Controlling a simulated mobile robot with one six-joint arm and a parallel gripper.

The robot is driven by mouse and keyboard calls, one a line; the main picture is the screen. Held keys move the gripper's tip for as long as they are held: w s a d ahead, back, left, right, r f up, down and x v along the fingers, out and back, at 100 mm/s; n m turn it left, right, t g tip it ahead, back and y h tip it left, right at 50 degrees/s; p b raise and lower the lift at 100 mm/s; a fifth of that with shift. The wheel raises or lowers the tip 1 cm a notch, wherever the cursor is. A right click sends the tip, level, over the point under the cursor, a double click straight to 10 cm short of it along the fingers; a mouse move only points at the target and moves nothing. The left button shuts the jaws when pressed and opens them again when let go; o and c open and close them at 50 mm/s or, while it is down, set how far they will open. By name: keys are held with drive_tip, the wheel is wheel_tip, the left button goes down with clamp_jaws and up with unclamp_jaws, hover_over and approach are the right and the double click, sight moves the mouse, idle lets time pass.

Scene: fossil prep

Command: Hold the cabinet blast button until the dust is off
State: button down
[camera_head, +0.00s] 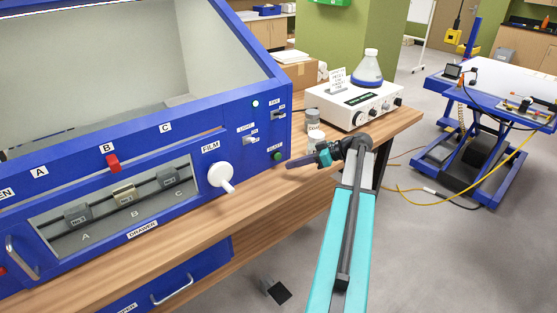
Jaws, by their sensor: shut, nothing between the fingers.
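The blue cabinet (200,140) fills the left side, its sloped top showing a pale, bare interior. The green blast button (277,156) sits low on the right of its front panel, by a label that seems to read BLAST. My gripper (290,165) is shut and empty, its dark fingertips pointing left, just right of and slightly below the button. A small gap shows in the picture; I cannot tell how far the tips are from the panel in depth. No dust can be made out at this size.
Above the button are light (250,140) and fan (277,114) switches; left is a white film knob (221,174). Small jars (314,119) and a white instrument (353,105) with a flask stand behind my gripper on the wooden bench (280,192). A blue lift cart (465,165) stands right.

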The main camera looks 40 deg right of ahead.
drive_tip(key=shift+s+a, duration=0.1)
drive_tip(key=shift+s, duration=0.95)
drive_tip(key=shift+s, duration=0.1)
idle(0.4)
